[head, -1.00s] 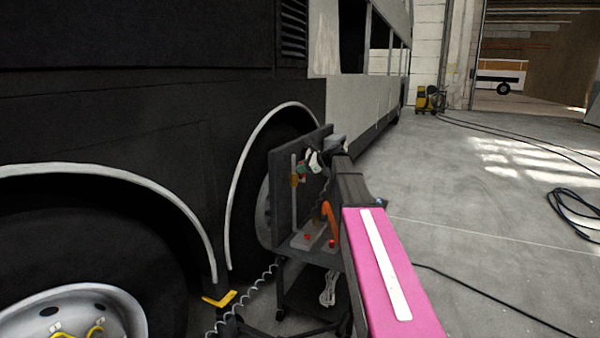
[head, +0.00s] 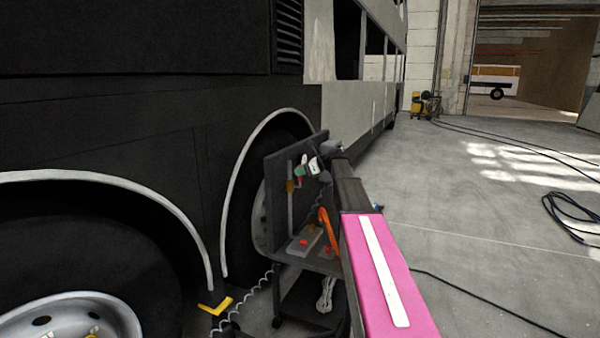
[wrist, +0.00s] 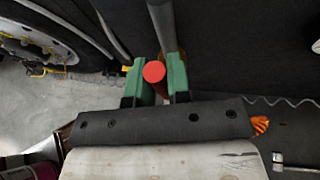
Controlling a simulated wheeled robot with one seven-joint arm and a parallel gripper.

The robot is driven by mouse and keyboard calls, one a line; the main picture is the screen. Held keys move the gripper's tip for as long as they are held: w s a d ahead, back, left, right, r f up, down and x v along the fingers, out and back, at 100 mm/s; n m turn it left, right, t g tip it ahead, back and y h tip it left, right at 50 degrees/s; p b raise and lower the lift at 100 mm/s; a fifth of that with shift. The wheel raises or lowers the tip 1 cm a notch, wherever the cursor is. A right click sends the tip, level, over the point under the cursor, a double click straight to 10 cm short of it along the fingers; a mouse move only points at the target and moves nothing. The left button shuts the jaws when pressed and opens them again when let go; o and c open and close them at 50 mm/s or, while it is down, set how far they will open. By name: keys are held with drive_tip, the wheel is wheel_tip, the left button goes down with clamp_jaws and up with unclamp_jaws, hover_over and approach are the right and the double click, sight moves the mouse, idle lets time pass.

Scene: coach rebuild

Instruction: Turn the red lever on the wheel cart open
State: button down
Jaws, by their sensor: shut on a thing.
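The wheel cart (head: 282,200) stands beside the bus's wheel arch, with a dark upright panel and a lower shelf. My gripper (head: 300,172) is at the front of that panel, small and partly hidden by my arm. In the wrist view, the green fingers of my gripper (wrist: 156,80) are closed on the red lever (wrist: 154,71), whose round red end shows between them. A grey pipe (wrist: 165,28) runs up behind the lever. The lever's angle is hard to tell, as the fingers cover most of it.
An orange curved piece (head: 328,228) and red buttons (head: 303,242) sit on the cart's shelf. The bus (head: 120,140) closes off the left side. A yellow chock (head: 215,307) and a coiled hose (head: 255,290) lie near the cart. Open floor (head: 470,220) with cables lies right.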

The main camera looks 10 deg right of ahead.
drive_tip(key=c, duration=1.1)
unclamp_jaws()
drive_tip(key=shift+d, duration=0.1)
drive_tip(key=v, duration=1)
drive_tip(key=shift+d+r, duration=0.15)
drive_tip(key=shift+d, duration=0.1)
drive_tip(key=shift+s, duration=0.1)
